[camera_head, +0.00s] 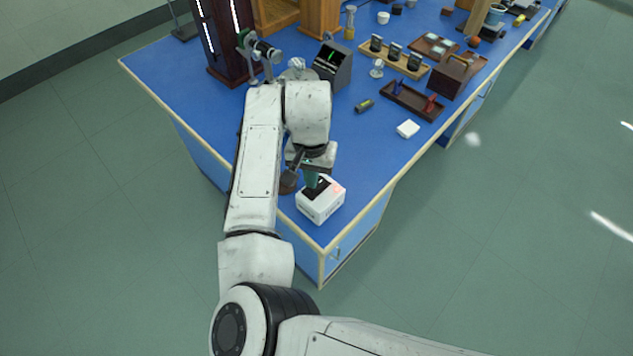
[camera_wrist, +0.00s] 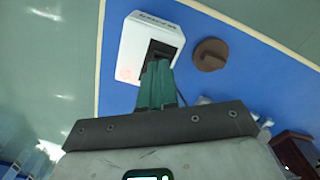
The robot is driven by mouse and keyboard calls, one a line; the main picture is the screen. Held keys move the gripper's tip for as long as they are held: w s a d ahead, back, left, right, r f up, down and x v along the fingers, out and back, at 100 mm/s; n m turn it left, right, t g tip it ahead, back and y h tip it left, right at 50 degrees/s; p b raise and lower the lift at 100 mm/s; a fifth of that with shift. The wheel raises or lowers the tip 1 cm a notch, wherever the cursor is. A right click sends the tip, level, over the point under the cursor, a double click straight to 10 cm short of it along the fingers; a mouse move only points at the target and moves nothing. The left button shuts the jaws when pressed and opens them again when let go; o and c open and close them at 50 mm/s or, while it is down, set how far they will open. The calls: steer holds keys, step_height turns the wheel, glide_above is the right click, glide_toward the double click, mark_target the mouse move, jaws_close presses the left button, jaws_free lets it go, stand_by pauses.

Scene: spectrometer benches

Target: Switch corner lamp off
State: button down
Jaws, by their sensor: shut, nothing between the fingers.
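A white box (camera_head: 321,207) with a dark top recess and a reddish glow stands at the near corner of the blue bench. In the wrist view the white box (camera_wrist: 137,45) shows dark marks along one side and a faint red patch. My gripper (camera_head: 311,181) is over the box, its green fingers shut and empty. In the wrist view the fingertips (camera_wrist: 157,66) overlap the dark recess; I cannot tell whether they touch it. A brown round piece (camera_wrist: 210,54) is beside the box; it also shows in the head view (camera_head: 288,184). I cannot tell which part is the lamp.
The blue bench (camera_head: 365,140) is clear just behind the box. A tall dark cabinet (camera_head: 225,45) stands at the left.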

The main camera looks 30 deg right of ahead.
steer(key=shift+f+b, duration=0.5)
steer(key=shift+f, duration=0.5)
stand_by(0.6)
steer(key=shift+r, duration=0.1)
step_height(320, 180, up, 7)
steer(key=p, duration=0.6)
steer(key=shift+p, duration=0.4)
stand_by(0.3)
steer(key=s+d+f+n+t+h+b, duration=0.15)
steer(key=s+d, duration=0.35)
steer(key=d, duration=0.5)
steer(key=s+d+f+n+t+h+b, duration=0.1)
steer(key=s+d+h, duration=0.3)
steer(key=d, duration=0.6)
steer(key=s+a+f+n+y, duration=0.1)
steer(key=s+a+f, duration=0.2)
steer(key=s, duration=0.4)
steer(key=s+a+f+n+g+y+b, duration=0.1)
steer(key=s+a+f+n+y, duration=0.1)
steer(key=s+a, duration=0.3)
steer(key=s+a+f+n+y+b, duration=0.1)
steer(key=s+a+f+n+y, duration=0.1)
steer(key=s, duration=0.6)
steer(key=shift+s+a+f, duration=0.3)
steer(key=shift+a+f, duration=0.6)
steer(key=shift+a, duration=0.15)
